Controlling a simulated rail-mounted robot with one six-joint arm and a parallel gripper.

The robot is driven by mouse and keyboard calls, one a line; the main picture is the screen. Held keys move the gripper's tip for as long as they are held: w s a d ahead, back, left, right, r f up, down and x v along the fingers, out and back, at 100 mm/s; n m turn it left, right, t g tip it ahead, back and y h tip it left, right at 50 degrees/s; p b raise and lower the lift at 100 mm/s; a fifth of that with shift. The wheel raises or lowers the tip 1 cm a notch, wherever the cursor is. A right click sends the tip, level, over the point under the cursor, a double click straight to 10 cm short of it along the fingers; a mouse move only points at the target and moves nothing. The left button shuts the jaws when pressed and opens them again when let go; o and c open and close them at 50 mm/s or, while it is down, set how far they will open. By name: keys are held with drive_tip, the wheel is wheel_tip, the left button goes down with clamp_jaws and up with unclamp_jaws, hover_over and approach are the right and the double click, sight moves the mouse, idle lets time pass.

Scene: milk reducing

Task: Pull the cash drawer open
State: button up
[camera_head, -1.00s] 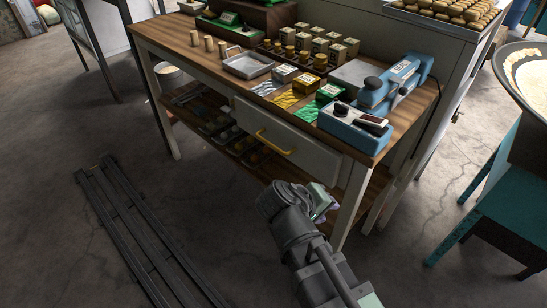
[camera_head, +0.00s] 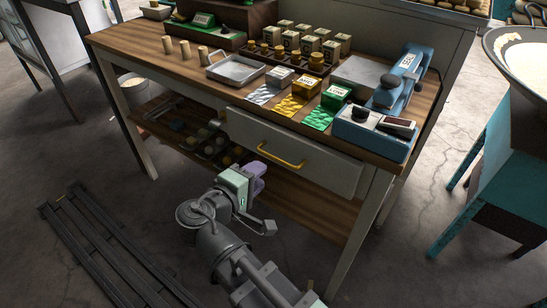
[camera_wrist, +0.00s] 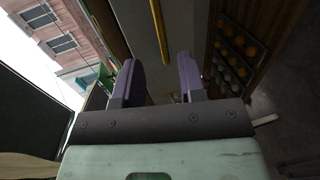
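The cash drawer (camera_head: 318,165) is a pale front under the wooden table top, with a yellow bar handle (camera_head: 281,156). It looks shut, flush with the table frame. My gripper (camera_head: 259,178) is in front of and below the handle, a little to its left in the head view. In the wrist view, the yellow handle (camera_wrist: 159,30) runs from the top edge, beyond the fingertips and between their lines. The two purple fingers of my gripper (camera_wrist: 160,72) are apart with nothing between them. The gripper does not appear to touch the handle.
The table (camera_head: 221,84) holds a metal tray (camera_head: 236,69), small boxes, coloured packets and a blue machine (camera_head: 374,134). A lower shelf (camera_head: 291,198) carries several small round items. Dark rails (camera_head: 95,240) lie on the floor at left. A teal stand (camera_head: 480,155) is at right.

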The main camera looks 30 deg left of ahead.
sight(278, 158)
drive_tip(key=b+x, duration=0.1)
drive_tip(key=x, duration=0.8)
drive_tip(key=shift+b, duration=0.3)
clamp_jaws()
